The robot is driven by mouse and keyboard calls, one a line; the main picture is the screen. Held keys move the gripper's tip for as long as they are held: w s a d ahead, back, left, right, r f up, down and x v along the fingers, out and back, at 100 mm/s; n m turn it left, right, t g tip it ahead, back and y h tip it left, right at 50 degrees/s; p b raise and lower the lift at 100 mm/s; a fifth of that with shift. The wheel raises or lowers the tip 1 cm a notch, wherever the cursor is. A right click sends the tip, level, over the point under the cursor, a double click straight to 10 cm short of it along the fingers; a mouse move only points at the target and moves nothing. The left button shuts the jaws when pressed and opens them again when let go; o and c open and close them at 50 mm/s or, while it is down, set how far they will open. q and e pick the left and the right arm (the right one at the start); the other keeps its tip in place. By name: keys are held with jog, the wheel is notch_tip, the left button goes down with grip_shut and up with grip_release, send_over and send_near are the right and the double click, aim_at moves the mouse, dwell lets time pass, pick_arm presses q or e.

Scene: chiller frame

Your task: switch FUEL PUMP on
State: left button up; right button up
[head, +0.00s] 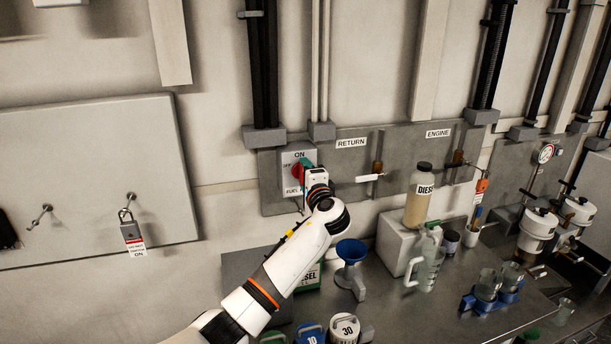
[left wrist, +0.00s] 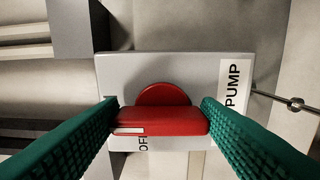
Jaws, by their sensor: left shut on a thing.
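The FUEL PUMP switch is a red rotary handle (head: 297,173) on a light grey plate (head: 290,158) marked ON at the top, OFF at the left and FUEL PUMP below, partly covered. In the left wrist view the handle (left wrist: 165,122) lies between the green ribbed fingers of my left gripper (left wrist: 160,120), which is shut on it. There it lies crosswise, its white-marked end on the left, away from the PUMP lettering, so the mark points toward the plate's ON side. OFF shows partly below the handle. My right gripper is not in view.
RETURN and ENGINE valves (head: 376,168) sit right of the switch on the grey panel. The bench below holds a blue funnel (head: 351,251), a DIESEL bottle (head: 418,200), a clear jug (head: 427,265) and cups. A padlock with a tag (head: 131,232) hangs at the left.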

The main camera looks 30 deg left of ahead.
pick_arm(q)
jog(key=shift+f, duration=0.15)
jog(key=o, duration=1)
jog(key=shift+d, duration=0.1)
jog(key=b+v, duration=0.4)
jog(key=v, duration=0.8)
